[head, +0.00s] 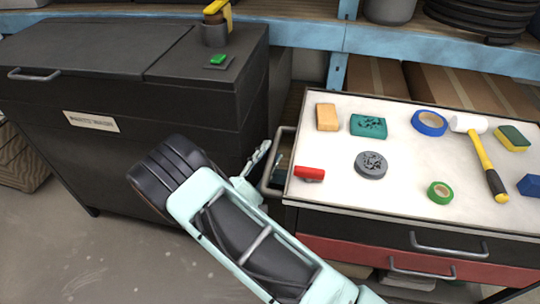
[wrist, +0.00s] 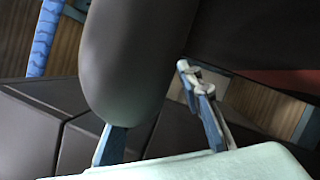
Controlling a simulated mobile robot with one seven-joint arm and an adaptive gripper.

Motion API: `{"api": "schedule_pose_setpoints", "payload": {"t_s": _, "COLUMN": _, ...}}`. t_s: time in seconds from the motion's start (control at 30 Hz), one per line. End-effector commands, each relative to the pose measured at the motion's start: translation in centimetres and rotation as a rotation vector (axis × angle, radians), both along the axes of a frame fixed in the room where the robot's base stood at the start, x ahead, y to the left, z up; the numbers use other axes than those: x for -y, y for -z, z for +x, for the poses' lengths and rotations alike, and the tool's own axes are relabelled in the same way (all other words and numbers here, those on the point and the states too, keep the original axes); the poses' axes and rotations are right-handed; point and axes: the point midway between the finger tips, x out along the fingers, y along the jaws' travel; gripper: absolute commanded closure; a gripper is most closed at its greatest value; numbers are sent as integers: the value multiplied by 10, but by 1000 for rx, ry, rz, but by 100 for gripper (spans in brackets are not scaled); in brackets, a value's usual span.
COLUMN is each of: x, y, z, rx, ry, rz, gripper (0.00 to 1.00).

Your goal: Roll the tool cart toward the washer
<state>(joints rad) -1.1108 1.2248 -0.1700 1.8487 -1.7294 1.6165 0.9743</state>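The tool cart (head: 330,208) stands at the right of the head view, with a white top, a dark drawer and a red drawer. Its grey side handle (head: 272,187) is on its left end. The washer (head: 120,90) is a dark, lidded cabinet with a label, at the left. My gripper (head: 258,160) is just left of the cart handle, between cart and washer. In the wrist view its fingers (wrist: 152,105) stand apart. A large dark rounded shape (wrist: 128,62) partly hides the left finger; I cannot tell what it is, or whether the handle lies between the fingers.
On the cart top lie a hammer (head: 480,155), tape rolls (head: 429,123), sponges (head: 512,138) and a red item (head: 309,173). A cup (head: 215,33) stands on the washer. A blue shelf (head: 430,50) runs behind. Floor (head: 90,255) is clear at the front left.

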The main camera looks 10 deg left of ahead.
Motion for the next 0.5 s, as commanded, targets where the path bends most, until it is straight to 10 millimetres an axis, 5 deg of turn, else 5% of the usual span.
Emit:
{"api": "schedule_pose_setpoints", "payload": {"t_s": 0.27, "x": -2, "y": 3, "z": -8, "rx": -3, "ry": 3, "rz": -2, "gripper": 67}}
{"api": "schedule_pose_setpoints", "payload": {"t_s": 0.5, "x": -19, "y": 13, "z": -51, "rx": -3, "ry": -2, "rz": -1, "gripper": 67}}
